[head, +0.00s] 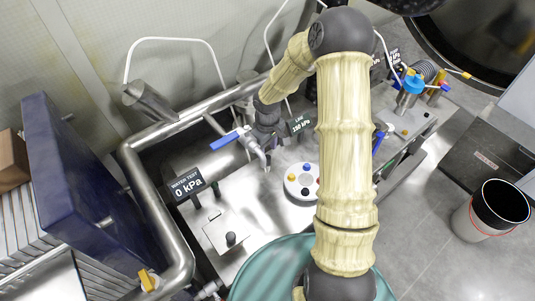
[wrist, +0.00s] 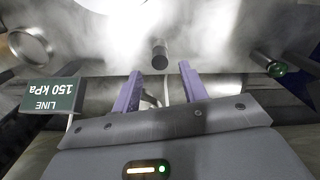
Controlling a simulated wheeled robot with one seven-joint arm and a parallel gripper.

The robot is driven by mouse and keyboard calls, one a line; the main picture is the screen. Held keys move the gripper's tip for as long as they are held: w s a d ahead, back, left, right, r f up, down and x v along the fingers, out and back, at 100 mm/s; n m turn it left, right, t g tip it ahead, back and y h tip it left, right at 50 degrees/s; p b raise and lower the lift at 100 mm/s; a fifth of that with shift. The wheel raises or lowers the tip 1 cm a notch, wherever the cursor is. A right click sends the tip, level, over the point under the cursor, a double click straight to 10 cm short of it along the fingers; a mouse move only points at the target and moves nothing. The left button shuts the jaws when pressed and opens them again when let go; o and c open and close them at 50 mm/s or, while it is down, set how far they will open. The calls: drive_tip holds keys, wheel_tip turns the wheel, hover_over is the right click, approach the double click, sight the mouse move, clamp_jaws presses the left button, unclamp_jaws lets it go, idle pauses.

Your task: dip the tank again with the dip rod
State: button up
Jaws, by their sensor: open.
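My gripper (wrist: 160,70) is open, with its two purple fingers apart. In the wrist view a short dark cylinder (wrist: 160,50) shows beyond the fingertips, roughly midway between them. It may be the dip rod's end, but I cannot tell. A thin pale line runs below it between the fingers. In the head view my arm comes down over the steel bench (head: 270,215), and the gripper is small and partly hidden beside the blue-handled valve (head: 228,139). I cannot clearly make out the tank's dip opening. White vapour blurs the steel surface in the wrist view.
A sign reading LINE 150 kPa (wrist: 52,95) stands left of the fingers. A dark, green-ended fitting (wrist: 272,66) is at right.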

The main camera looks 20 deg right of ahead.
sight(268, 157)
drive_tip(key=shift+f, duration=1.85)
drive_tip(key=shift+c, duration=0.2)
clamp_jaws()
wheel_tip(268, 157, up, 10)
drive_tip(key=p, duration=0.6)
drive_tip(key=shift+f+p, duration=0.2)
drive_tip(key=shift+p, duration=0.1)
drive_tip(key=shift+o, duration=0.2)
unclamp_jaws()
